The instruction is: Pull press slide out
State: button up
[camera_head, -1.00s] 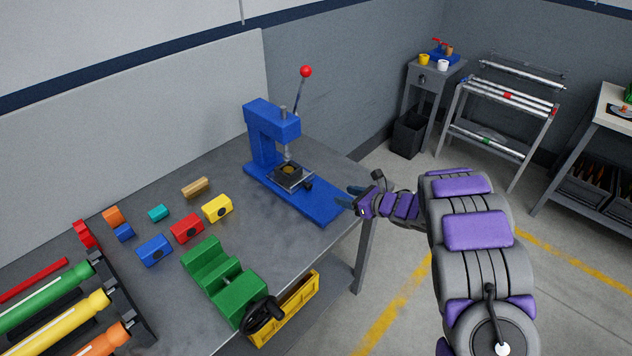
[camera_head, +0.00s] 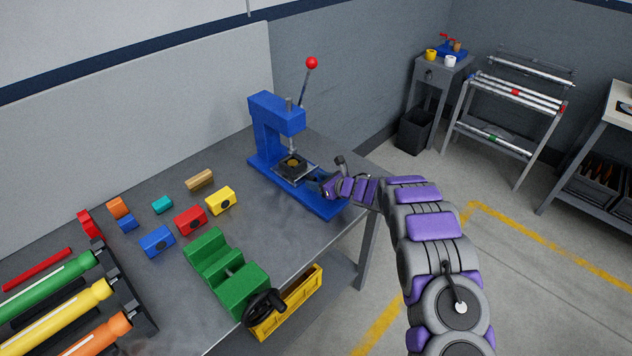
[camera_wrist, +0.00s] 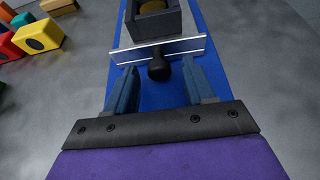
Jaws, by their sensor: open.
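The blue press (camera_head: 276,128) stands at the far end of the grey workbench, with a red-knobbed lever (camera_head: 311,64) raised. Its slide (camera_head: 292,165) is a small metal plate carrying a dark block with a brownish round centre, under the ram. In the wrist view the slide's front plate (camera_wrist: 185,48) crosses the blue base, and a black knob (camera_wrist: 159,68) sticks out from it toward me. My gripper (camera_wrist: 160,84) is open, its two blue fingers on either side of the knob with gaps showing. In the head view my gripper (camera_head: 318,180) is over the front of the press base and hides the knob.
Coloured blocks, such as a yellow one (camera_head: 221,200) and a red one (camera_head: 190,220), lie left of the press. A green vise (camera_head: 228,275) is at the bench's front edge. Open floor lies right of the bench.

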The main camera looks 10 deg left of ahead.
jog(key=shift+w+a+f, duration=0.25)
jog(key=shift+w+a, duration=0.05)
jog(key=shift+a, duration=0.15)
jog(key=shift+c, duration=0.2)
grip_shut()
